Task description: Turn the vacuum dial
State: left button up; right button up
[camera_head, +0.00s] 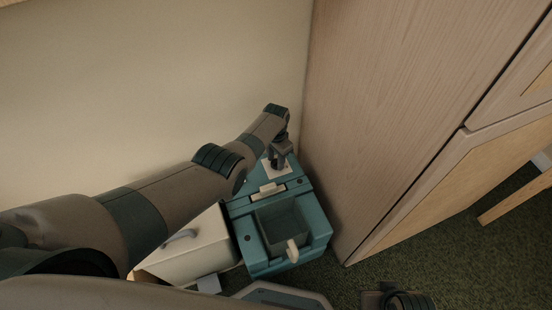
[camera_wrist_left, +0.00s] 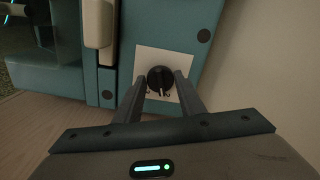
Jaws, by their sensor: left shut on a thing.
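The vacuum (camera_head: 292,258) is a teal, boxy machine on the carpet beside a wooden cabinet, with an open cavity on its top. Its dial (camera_wrist_left: 160,77) is a round black knob with a pale pointer line on a white plate in the left wrist view. My left gripper (camera_head: 279,160) reaches down to the far end of the vacuum. In the left wrist view its two fingers (camera_wrist_left: 160,84) are closed on the dial, one on each side. In the head view the dial is hidden by the gripper.
A pale box with a grey handle (camera_head: 185,250) stands against the vacuum's left side. The wooden cabinet (camera_head: 390,110) rises close on the right, and a cream wall (camera_head: 150,80) stands behind my left arm. Open green carpet (camera_head: 450,255) lies at the lower right.

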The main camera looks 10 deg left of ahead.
pick_arm(q)
jog(key=m, duration=0.3)
jog(key=shift+a, duration=0.1)
jog(key=m, duration=0.2)
jog(key=shift+m, duration=0.3)
jog(key=shift+w+m, duration=0.1)
jog(key=shift+m, duration=2)
jog(key=o, duration=1)
jog(key=shift+r, duration=0.1)
